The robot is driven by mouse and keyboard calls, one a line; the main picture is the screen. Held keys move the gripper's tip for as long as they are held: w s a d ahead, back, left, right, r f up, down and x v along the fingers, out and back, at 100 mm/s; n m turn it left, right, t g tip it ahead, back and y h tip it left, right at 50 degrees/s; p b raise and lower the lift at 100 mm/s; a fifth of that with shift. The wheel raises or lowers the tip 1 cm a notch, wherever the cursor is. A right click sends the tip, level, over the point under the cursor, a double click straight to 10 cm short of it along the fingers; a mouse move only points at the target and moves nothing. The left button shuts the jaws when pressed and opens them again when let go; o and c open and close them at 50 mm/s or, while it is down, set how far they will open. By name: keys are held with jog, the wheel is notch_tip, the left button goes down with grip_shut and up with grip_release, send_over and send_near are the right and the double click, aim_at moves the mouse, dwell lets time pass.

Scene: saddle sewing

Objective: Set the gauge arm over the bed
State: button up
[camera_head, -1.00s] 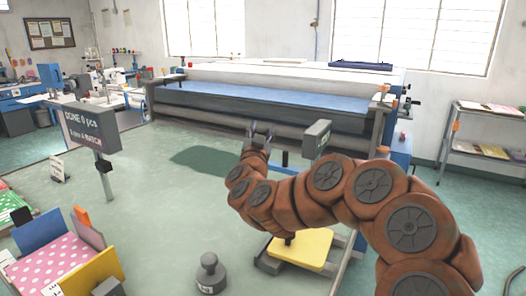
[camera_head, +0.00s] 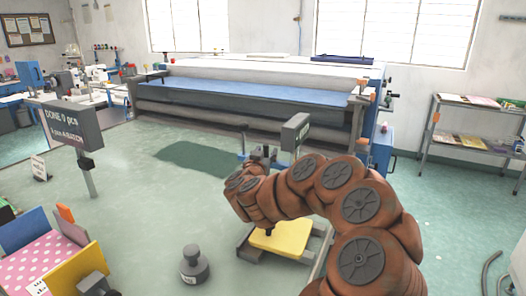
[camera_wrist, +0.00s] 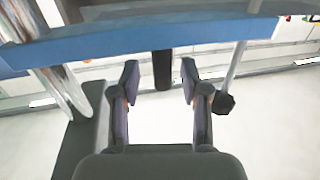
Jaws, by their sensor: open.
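My gripper (camera_head: 262,156) is at the end of my brown segmented arm, left of a grey box on a post (camera_head: 295,132) in the head view. In the wrist view my gripper (camera_wrist: 160,85) is open, its two fingers apart. A dark upright cylinder (camera_wrist: 162,70) shows between the fingertips; I cannot tell whether it is within their reach. A thin rod with a dark knob (camera_wrist: 225,103) hangs just right of the right finger. A blue bar (camera_wrist: 140,38) crosses above. I cannot tell which part is the gauge arm. A long blue bed (camera_head: 245,92) belongs to the machine at the back.
A yellow pad (camera_head: 280,240) on a low grey stand sits below my arm. A grey weight (camera_head: 194,265) stands on the floor. A sign on a post (camera_head: 73,125) and a pink dotted bin (camera_head: 42,262) are left. A shelf (camera_head: 470,142) stands right.

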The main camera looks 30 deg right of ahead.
jog(key=shift+x, duration=0.85)
jog(key=shift+a, duration=0.1)
jog(key=shift+c, duration=0.3)
grip_shut()
